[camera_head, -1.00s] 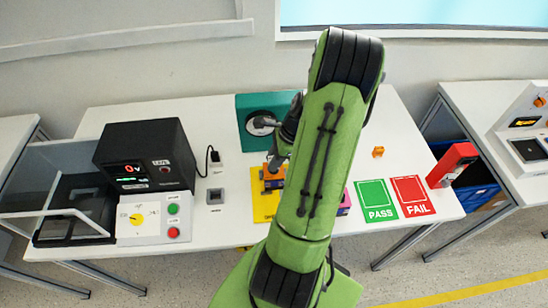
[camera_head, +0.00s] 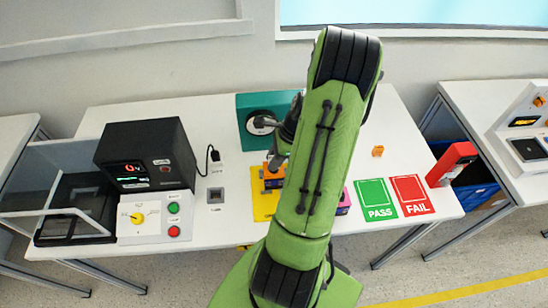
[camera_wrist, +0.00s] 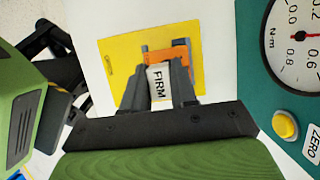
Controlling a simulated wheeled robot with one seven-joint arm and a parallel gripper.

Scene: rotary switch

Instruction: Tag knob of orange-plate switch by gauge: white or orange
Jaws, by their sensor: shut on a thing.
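My gripper (camera_wrist: 163,68) is shut on a white tag (camera_wrist: 159,84) printed FIRM, seen in the wrist view. The orange-plate switch (camera_wrist: 176,56) is just beyond the fingertips on a yellow mat (camera_wrist: 119,66); the tag overlaps it in the picture, and I cannot tell whether they touch. The knob is hidden. In the head view the switch (camera_head: 268,184) is partly covered by my arm. The teal gauge (camera_head: 243,103) stands behind the mat; its dial (camera_wrist: 296,52) is cut off at the wrist view's right edge. An orange block (camera_head: 377,151) lies on the table right of my arm.
A black meter box (camera_head: 150,155) and a control panel (camera_head: 155,217) stand at the left. A purple object (camera_head: 344,203) is half hidden behind my arm. The PASS card (camera_head: 376,199) and FAIL card (camera_head: 411,195) lie at the right, near a red box (camera_head: 451,165).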

